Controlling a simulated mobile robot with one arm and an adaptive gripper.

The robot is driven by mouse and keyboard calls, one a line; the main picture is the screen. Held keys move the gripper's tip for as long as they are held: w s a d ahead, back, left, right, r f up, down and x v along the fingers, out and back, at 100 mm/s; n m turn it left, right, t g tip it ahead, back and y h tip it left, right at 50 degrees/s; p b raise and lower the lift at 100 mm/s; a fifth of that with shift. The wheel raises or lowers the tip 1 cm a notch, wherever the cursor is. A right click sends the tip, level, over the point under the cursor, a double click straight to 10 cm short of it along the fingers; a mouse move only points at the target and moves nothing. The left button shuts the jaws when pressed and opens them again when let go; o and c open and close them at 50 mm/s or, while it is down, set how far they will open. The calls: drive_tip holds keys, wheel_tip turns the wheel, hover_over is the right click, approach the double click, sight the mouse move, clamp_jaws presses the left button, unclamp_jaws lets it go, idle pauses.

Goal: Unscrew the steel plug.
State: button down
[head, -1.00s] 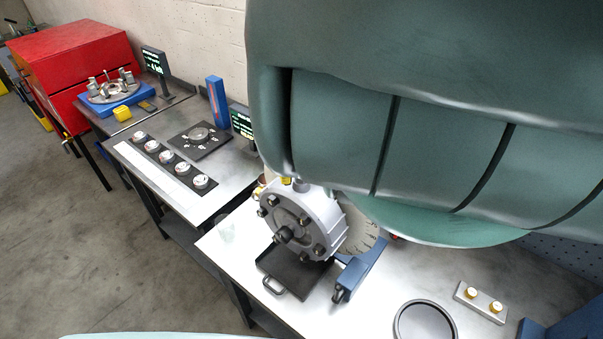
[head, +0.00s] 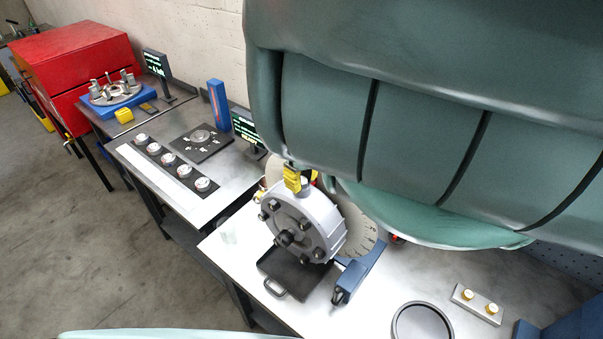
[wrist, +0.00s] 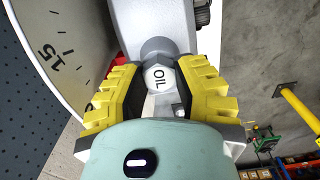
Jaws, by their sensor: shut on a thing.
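In the head view my gripper (head: 303,186) is at the top of the round grey housing (head: 325,218); I cannot make out the plug clearly there. How far the plug is threaded in cannot be seen.
A graduated dial (head: 357,228) stands right behind the housing, close to my gripper. A dark drip tray (head: 292,278) lies below the housing. A round dark dish (head: 422,322) and a small block with yellow-topped pieces (head: 477,304) are on the right of the bench.

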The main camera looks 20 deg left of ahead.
drive_tip(key=n, duration=1)
drive_tip(key=shift+n, duration=0.9)
drive_tip(key=shift+w, duration=0.1)
drive_tip(key=n, duration=0.4)
drive_tip(key=shift+d, duration=0.1)
drive_tip(key=n+b, duration=0.1)
drive_tip(key=n, duration=0.4)
drive_tip(key=shift+n, duration=0.3)
drive_tip(key=shift+r, duration=0.15)
drive_tip(key=shift+r, duration=0.1)
drive_tip(key=shift+r+p, duration=0.7)
drive_tip(key=shift+p, duration=0.15)
